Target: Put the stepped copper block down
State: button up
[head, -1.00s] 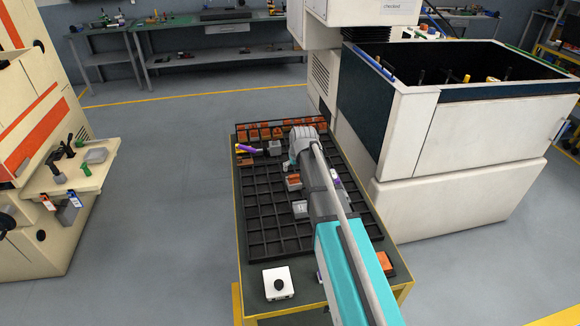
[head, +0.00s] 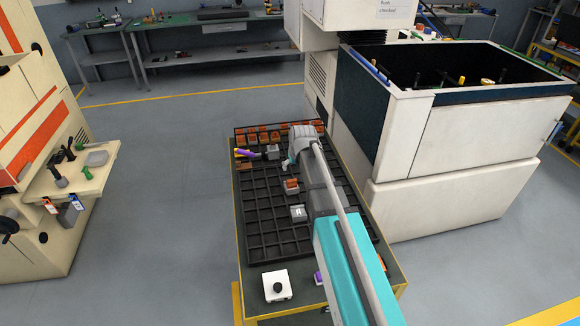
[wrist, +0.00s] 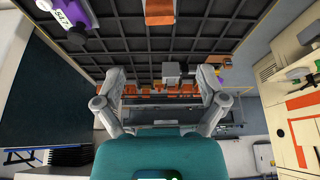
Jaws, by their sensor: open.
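A copper block (head: 291,182) on a grey base sits in the black gridded tray (head: 262,222), just in front of my gripper; I take it for the stepped copper block, though its steps are too small to make out. A copper block (wrist: 159,12) also shows at the top edge of the wrist view, apart from the fingers. My gripper (wrist: 161,84) is open, with its two fingers wide apart and nothing held between them. In the head view my gripper (head: 289,161) is above the tray, its fingers partly hidden by the wrist.
A row of copper blocks (head: 264,136) lines the tray's far end. A grey block (head: 273,152) and a yellow-purple tool (head: 247,153) are nearby. A grey block (head: 298,212) is closer. A white box with a black knob (head: 277,286) stands front left. Many left-side cells are empty.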

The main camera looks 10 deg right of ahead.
dwell(0.3)
jog(key=s+a+f+g, duration=0.1)
jog(key=s+g, duration=0.3)
jog(key=s, duration=2)
jog(key=shift+s+a+f+m+g, duration=0.2)
jog(key=shift+s+a+m+g, duration=0.15)
jog(key=shift+a, duration=0.2)
jog(key=shift+w, duration=0.1)
jog(key=shift+f, duration=0.25)
